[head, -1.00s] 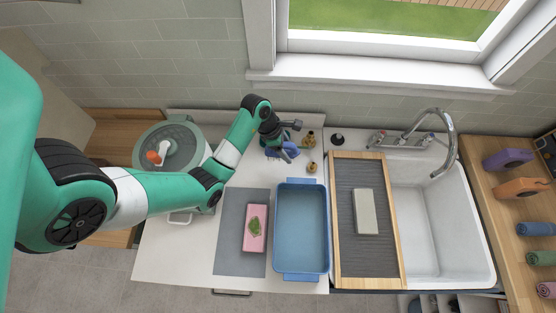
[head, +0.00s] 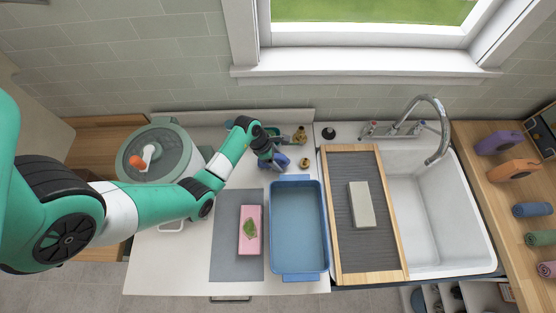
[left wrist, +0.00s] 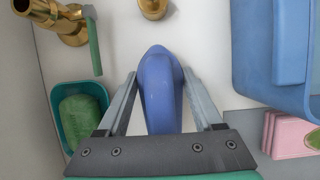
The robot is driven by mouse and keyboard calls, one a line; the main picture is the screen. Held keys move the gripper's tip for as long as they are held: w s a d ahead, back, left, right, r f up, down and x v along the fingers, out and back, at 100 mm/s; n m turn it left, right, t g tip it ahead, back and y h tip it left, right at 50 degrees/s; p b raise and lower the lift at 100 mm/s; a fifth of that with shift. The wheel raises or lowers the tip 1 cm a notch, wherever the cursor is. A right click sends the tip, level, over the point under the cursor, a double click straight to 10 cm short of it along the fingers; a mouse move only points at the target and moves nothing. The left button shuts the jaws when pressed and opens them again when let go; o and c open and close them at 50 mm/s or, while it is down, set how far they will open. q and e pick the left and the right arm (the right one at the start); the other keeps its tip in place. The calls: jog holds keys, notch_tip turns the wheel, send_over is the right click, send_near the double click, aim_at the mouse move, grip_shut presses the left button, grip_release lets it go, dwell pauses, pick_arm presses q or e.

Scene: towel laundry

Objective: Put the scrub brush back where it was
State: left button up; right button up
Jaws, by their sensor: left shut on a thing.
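The blue scrub brush (head: 281,161) is at the back of the white counter, behind the blue basin. My left gripper (head: 276,163) points down over it and is shut on it. In the left wrist view the rounded blue brush body (left wrist: 160,85) sits between the two fingers (left wrist: 160,100). I cannot tell whether the brush touches the counter. Its bristles are hidden. My right gripper is not in view.
A teal dish (left wrist: 61,128) with a green piece (left wrist: 82,120) and a brass fitting (left wrist: 62,25) stand close to the left gripper. The blue basin (head: 299,230) is in front. A pink towel (head: 250,230) lies on a grey mat (head: 225,235).

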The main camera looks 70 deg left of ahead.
pick_arm(q)
jog(key=shift+f, duration=0.15)
jog(key=o, duration=1.3)
jog(key=shift+r, duration=0.35)
jog(key=p+v, duration=0.3)
jog(key=v, duration=0.8)
jog(key=shift+s+a+r+p, duration=0.1)
jog(key=shift+s+r+p, duration=0.1)
jog(key=shift+r+p, duration=0.1)
